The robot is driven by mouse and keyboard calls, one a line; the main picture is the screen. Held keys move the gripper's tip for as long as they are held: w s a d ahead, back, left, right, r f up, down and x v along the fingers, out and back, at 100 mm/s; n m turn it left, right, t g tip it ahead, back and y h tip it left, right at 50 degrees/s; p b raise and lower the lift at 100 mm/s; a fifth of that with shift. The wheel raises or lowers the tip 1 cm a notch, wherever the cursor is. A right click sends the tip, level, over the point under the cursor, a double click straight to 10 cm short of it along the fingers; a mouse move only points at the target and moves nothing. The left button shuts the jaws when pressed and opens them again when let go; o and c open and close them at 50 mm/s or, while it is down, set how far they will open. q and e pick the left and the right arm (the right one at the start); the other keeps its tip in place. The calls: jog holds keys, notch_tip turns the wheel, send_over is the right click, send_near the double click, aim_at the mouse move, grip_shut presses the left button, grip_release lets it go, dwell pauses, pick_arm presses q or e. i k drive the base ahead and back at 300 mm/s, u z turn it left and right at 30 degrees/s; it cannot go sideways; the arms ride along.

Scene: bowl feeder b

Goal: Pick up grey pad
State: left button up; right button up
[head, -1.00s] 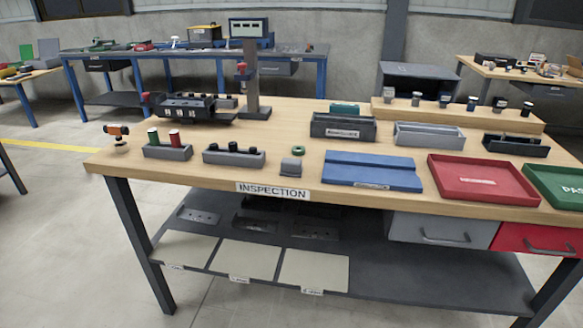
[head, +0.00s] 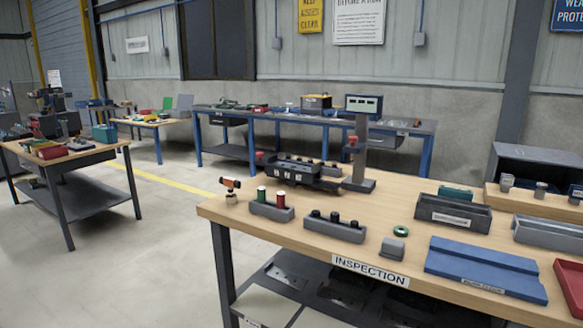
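A small grey block (head: 392,248), which may be the grey pad, lies on the inspection table (head: 345,238) near its front edge. It is just in front of a green ring (head: 401,231) and left of a blue grooved plate (head: 484,266). Nothing is touching it from above. Neither of my grippers is in the head view.
Left of the block stand a grey holder with black knobs (head: 333,229) and a holder with a green and a red cylinder (head: 271,209). A dark fixture with a column (head: 361,165) stands behind. Open floor (head: 120,270) lies to the left.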

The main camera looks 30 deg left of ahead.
aim_at(392, 249)
jog(key=k, duration=0.5)
jog(key=u, duration=1.3)
jog(key=i, duration=1.2)
jog(key=z, duration=0.4)
